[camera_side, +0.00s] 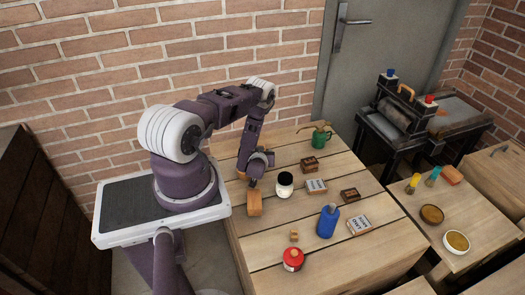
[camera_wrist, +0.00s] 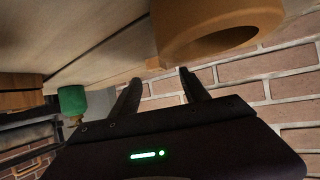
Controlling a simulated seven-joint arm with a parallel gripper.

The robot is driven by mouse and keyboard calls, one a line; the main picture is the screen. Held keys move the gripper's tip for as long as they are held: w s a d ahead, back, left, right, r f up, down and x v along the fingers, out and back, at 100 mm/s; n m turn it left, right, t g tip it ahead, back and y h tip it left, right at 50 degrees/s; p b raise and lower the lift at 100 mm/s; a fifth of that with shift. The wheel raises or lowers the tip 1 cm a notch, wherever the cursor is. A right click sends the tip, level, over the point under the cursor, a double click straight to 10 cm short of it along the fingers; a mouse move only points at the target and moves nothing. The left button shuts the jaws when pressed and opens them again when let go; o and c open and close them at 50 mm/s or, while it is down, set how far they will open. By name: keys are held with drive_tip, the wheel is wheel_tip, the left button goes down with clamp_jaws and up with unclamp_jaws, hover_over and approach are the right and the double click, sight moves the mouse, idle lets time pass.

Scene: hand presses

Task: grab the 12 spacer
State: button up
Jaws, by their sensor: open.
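No readable "12" shows on any piece, so I cannot tell which is the 12 spacer. A small tan wooden block (camera_wrist: 155,62) lies on the table just beyond my fingertips in the wrist view. A small tan block with a raised top (camera_side: 294,236) stands near the front of the table in the side view. My gripper (camera_wrist: 162,88) is open with nothing between its fingers. In the side view my gripper (camera_side: 251,184) points down low over the table's left part, close behind an orange-brown roll (camera_side: 254,204). The roll also looms large in the wrist view (camera_wrist: 205,25).
A dark-lidded jar (camera_side: 284,185), blue bottle (camera_side: 327,221), red tin (camera_side: 292,259), green can (camera_side: 320,138) and several lettered type blocks (camera_side: 316,186) stand on the table (camera_side: 275,222). A brick wall (camera_side: 285,60) is behind. A press (camera_side: 410,110) stands right.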

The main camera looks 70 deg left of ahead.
drive_tip(key=x, duration=0.5)
drive_tip(key=shift+w+f, duration=0.1)
drive_tip(key=shift+w, duration=0.2)
clamp_jaws()
